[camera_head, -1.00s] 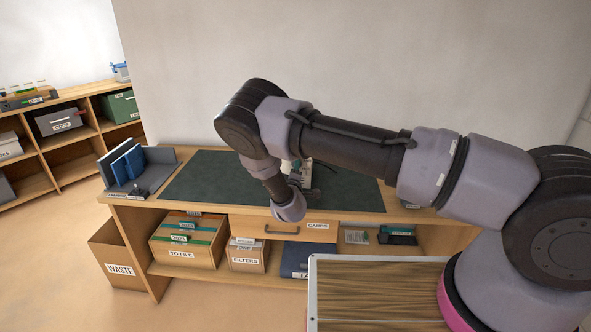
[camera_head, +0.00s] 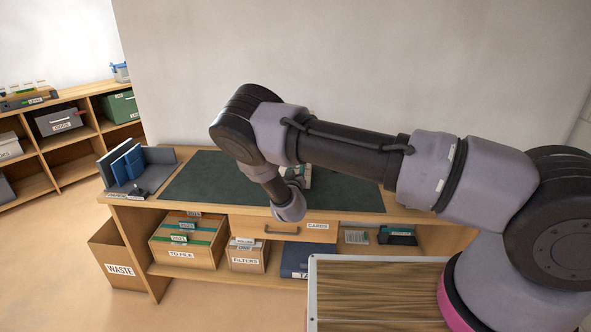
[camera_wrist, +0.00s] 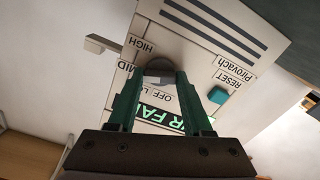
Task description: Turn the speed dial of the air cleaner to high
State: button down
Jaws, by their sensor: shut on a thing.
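The air cleaner's pale front panel (camera_wrist: 205,50) fills the middle of the wrist view and reads upside down. It has dark slots, a teal button (camera_wrist: 218,95) by the RESET label, and the labels HIGH, MID, OFF and a partly covered one starting with L. My gripper (camera_wrist: 160,84) is shut on the dial, with one green finger on each side. The dial's pointer is hidden, so its setting cannot be read. In the head view the air cleaner (camera_head: 305,176) stands on the desk, mostly behind my arm.
The desk has a dark mat (camera_head: 215,180) with free room left of my arm. A grey holder with blue folders (camera_head: 127,166) stands at its left end. Below are a CARDS drawer (camera_head: 285,230), boxes and a waste bin (camera_head: 118,262). A pale bar (camera_wrist: 100,43) sticks out beside the panel.

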jog(key=shift+s+f+m, duration=0.1)
jog(key=shift+m, duration=3.5)
jog(key=shift+c, duration=1.6)
grip_release()
jog(key=s, duration=1)
jog(key=shift+s+a, duration=0.15)
jog(key=shift+s, duration=0.25)
